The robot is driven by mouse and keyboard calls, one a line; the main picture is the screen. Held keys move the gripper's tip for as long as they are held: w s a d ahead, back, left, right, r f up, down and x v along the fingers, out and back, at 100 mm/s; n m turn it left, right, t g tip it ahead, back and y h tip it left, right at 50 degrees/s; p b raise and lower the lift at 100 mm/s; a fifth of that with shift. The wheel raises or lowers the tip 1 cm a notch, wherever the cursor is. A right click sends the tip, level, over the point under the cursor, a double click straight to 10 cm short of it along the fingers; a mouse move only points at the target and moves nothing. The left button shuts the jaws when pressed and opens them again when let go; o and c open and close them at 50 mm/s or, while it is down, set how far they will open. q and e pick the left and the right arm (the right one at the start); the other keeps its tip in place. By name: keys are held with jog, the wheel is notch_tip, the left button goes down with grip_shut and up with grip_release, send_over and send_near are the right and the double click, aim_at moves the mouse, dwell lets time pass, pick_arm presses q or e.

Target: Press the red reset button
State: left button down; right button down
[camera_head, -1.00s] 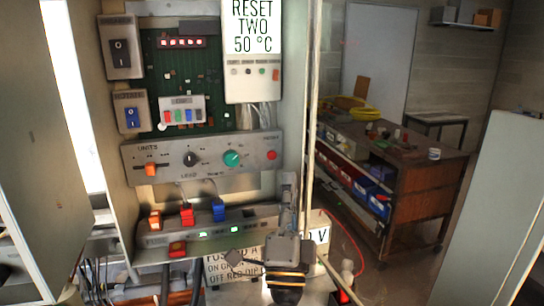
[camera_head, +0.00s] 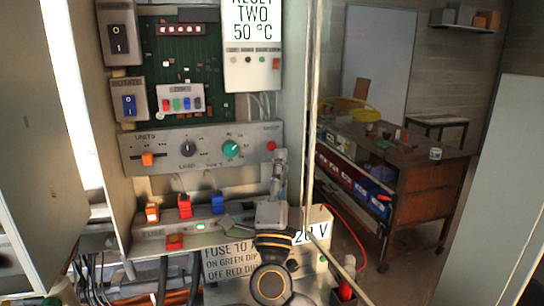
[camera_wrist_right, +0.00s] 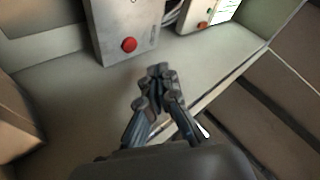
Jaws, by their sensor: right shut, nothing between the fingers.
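The red reset button (camera_head: 272,146) is at the right end of the grey control panel (camera_head: 213,158) in the head view. In the right wrist view the red button (camera_wrist_right: 129,45) sits on the grey panel's face, above and a little left of my fingertips. My right gripper (camera_head: 280,155) is shut and empty just below the button in the head view. In the right wrist view my right gripper (camera_wrist_right: 157,70) shows a visible gap between its tips and the button. My left gripper is not in view.
The panel also has a green knob (camera_head: 231,148), a black knob (camera_head: 187,149) and an orange slider (camera_head: 147,159). Below is a fuse strip with a red switch (camera_head: 184,205) and a blue switch (camera_head: 218,204). A white box (camera_head: 252,60) with small buttons hangs above.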

aim_at(272, 146)
jog(key=shift+w+a, duration=0.25)
jog(key=shift+w, duration=0.45)
jog(key=shift+w+a, duration=0.2)
jog(key=shift+w, duration=0.45)
dwell(0.5)
jog(key=shift+w+a, duration=0.15)
jog(key=shift+w, duration=0.25)
jog(key=shift+w+a+b, duration=0.1)
jog(key=shift+w+b, duration=0.2)
jog(key=shift+b, duration=0.05)
dwell(0.6)
jog(key=shift+s+r+p, duration=0.1)
jog(key=shift+s+p, duration=0.35)
jog(key=shift+p, duration=0.1)
jog(key=shift+s+d, duration=0.3)
